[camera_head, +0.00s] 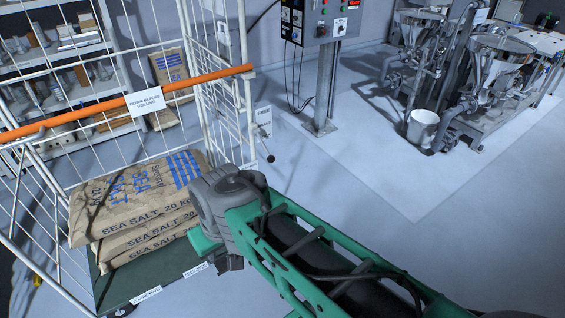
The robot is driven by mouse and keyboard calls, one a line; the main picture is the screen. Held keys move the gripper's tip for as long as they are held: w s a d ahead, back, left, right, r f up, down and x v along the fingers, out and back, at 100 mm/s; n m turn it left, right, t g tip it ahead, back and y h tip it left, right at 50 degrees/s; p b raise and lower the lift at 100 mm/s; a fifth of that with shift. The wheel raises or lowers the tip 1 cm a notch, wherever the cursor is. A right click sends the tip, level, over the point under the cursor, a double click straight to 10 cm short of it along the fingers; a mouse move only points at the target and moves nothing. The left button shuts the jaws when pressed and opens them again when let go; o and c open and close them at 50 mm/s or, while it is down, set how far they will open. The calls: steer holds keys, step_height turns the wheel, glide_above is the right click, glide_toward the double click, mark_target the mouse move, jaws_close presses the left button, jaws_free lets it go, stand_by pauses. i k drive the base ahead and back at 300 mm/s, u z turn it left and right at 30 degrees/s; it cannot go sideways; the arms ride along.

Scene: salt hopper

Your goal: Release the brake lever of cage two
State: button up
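Cage two is a white wire roll cage (209,75) at the left, with a dark green base and an orange bar (215,78) across it. A small front label (146,294) seems to carry its name, but is too small to read surely. The brake lever (264,143) is a thin rod with a dark knob, at the cage's right post, slanting down and right below a tag that seems to read FREE (263,115). My gripper (230,262) is below and left of the lever, apart from it, over the base's right side. My wrist hides most of its fingers.
Several sea salt sacks (125,215) lie stacked on the cage base. A sign (146,101) hangs on the orange bar. A control box (320,22) stands on a post behind the lever. Machines (495,75) and a white bucket (422,128) are at the right. The middle floor is clear.

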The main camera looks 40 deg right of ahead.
mark_target(271, 158)
steer(key=z, duration=0.75)
steer(key=i, duration=1.05)
steer(key=u, duration=0.8)
steer(key=k, duration=0.4)
steer(key=u, duration=1.1)
steer(key=i, duration=0.5)
steer(key=u, duration=0.05)
